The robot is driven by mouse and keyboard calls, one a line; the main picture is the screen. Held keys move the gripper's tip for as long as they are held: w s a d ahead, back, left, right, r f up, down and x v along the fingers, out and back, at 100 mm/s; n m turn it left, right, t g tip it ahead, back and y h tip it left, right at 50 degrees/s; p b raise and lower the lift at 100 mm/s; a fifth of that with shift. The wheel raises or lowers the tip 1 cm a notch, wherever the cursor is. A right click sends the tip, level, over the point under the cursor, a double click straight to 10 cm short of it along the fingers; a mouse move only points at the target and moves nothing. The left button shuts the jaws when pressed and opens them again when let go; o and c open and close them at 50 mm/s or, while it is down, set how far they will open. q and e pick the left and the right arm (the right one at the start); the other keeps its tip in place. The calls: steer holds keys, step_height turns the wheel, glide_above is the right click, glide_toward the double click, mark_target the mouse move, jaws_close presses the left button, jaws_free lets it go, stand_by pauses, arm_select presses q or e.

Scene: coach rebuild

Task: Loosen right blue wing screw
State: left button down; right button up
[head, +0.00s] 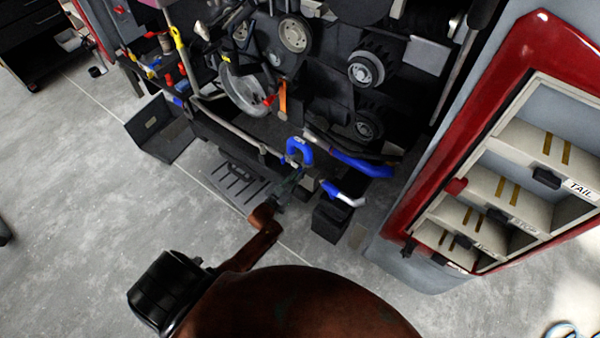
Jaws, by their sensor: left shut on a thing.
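My left gripper (294,176) reaches up from the bottom of the head view on a reddish-brown arm. Its dark fingers are at the right end of a grey bar (235,131) along the lower front of the engine bay. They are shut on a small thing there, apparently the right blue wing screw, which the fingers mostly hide. A blue curved hose piece (299,147) is just above the fingertips. A small blue part (178,101) shows near the bar's left end. My right gripper is not in view.
A blue hose (361,165) and a blue-and-white pipe (343,194) are right of the gripper. A red-framed light panel (403,190) stands at the right. A dark open flap (158,127) is at the left. The grey floor (90,220) is clear.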

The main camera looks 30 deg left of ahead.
arm_select(q)
steer(key=shift+s+f, duration=0.1)
steer(key=c, duration=2.4)
jaws_free()
steer(key=s+a, duration=0.1)
steer(key=s, duration=1.1)
